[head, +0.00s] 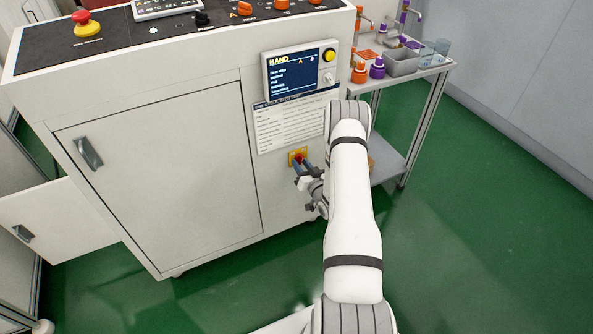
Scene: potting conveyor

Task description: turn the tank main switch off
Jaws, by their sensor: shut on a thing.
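The main switch (296,156) is a red knob on a yellow plate, low on the right part of the cabinet's front, under a printed instruction sheet (293,121). My gripper (303,166) reaches it from the lower right, and its fingers are closed at the red knob. The fingers hide much of the knob, so its turned position cannot be read. A display panel (295,72) headed "HAND" sits above the sheet, with a yellow button and a small knob on it. Its smaller text is too small to read.
The cabinet (160,185) has a large closed door with a grey handle (88,152). A red emergency button (84,22) stands on its top. A side table (420,70) at the right holds bottles and a grey bin (401,63). Green floor (470,220) is clear at right.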

